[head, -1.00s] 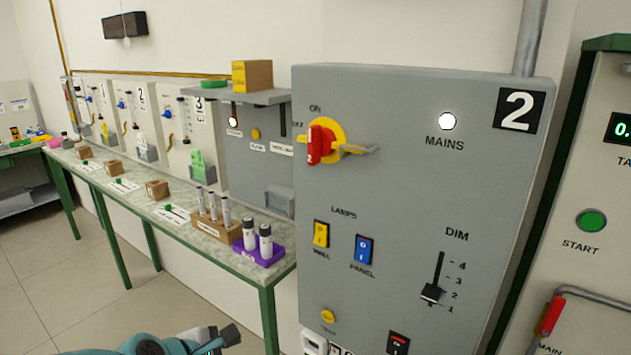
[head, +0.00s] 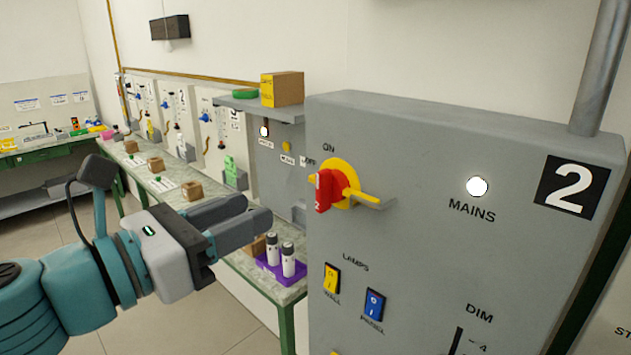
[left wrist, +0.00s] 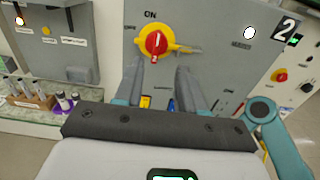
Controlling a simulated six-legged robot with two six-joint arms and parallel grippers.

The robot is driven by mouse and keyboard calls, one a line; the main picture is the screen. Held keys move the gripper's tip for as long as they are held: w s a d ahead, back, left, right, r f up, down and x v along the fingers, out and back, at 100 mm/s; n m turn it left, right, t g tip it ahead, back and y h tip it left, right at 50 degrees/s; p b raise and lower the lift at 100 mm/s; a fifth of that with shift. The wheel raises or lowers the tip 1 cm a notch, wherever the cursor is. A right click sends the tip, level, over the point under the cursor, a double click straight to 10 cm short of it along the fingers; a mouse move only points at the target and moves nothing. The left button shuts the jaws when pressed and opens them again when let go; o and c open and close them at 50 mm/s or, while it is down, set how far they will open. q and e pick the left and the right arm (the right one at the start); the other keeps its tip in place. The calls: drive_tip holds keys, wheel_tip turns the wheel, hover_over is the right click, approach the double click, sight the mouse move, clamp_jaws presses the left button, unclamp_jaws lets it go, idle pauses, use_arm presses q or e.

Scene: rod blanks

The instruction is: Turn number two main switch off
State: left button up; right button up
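The main switch is a red rotary handle (head: 325,191) on a yellow round plate on the grey panel marked 2 (head: 400,240). Its handle stands upright, towards the ON label, and a grey hasp sticks out at its right. In the left wrist view the red handle (left wrist: 155,43) appears just beyond the fingertips. The white MAINS lamp (head: 477,187) is lit. My left gripper (head: 257,211) is open and empty, left of the switch and a little lower, pointing towards the panel. The wrist view shows a gap between its fingers (left wrist: 160,72). My right gripper is out of view.
Below the switch are a yellow rocker (head: 332,279) and a blue rocker (head: 374,305). Behind my left gripper is a bench with a purple rack (head: 282,266) of dark-capped vials. A shelf (head: 255,106) juts out left of the panel.

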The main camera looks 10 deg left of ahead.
use_arm(q)
approach(318, 181)
drive_tip(key=w, duration=0.1)
drive_tip(key=x, duration=0.8)
drive_tip(key=shift+s+d+b, duration=0.3)
drive_tip(key=shift+d+b, duration=0.1)
drive_tip(key=shift+w+a, duration=0.15)
drive_tip(key=shift+a, duration=0.2)
clamp_jaws()
drive_tip(key=shift+d, duration=0.15)
